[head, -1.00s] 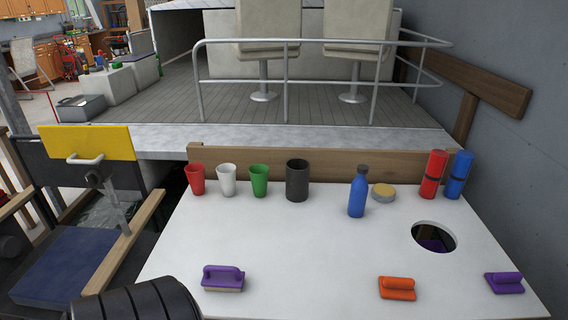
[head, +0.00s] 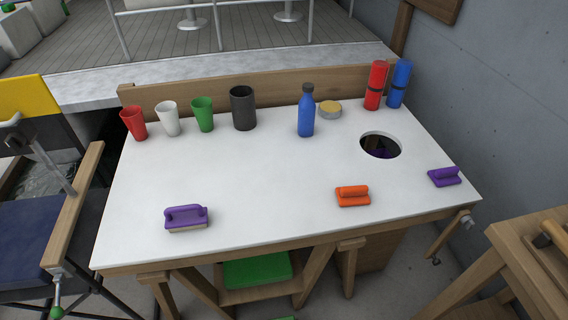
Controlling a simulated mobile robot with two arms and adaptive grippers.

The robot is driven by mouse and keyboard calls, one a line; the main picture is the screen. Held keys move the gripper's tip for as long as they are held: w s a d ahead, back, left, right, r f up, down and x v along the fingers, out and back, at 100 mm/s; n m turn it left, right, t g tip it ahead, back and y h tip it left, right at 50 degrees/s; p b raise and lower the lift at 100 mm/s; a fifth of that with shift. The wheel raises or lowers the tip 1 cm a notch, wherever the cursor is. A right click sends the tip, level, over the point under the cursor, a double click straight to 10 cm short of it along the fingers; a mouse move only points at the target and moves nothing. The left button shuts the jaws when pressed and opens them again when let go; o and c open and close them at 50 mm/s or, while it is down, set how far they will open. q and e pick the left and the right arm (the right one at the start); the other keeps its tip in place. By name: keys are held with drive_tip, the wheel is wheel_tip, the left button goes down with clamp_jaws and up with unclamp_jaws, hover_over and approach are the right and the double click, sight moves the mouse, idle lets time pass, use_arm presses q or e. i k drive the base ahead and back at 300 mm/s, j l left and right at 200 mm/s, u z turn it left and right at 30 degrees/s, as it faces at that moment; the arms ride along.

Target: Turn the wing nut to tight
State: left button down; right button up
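A small grey metal fitting (head: 467,221) sits at the right end of the white table's front edge, by the leg. It may be the wing nut, but it is too small to tell its shape or whether it is tight. Another grey metal piece (head: 58,272) with a green knob (head: 57,312) below it shows at the front end of a wooden rail at lower left. I cannot tell whether it is a wing nut. Neither of my grippers is in view.
The white table (head: 270,185) carries cups, a blue bottle (head: 306,115), red and blue cylinders and several handled blocks. It has a round hole at right. A wooden frame (head: 535,260) stands at lower right. A blue-seated chair (head: 35,240) is at left.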

sight(467, 221)
drive_tip(key=z, duration=1.5)
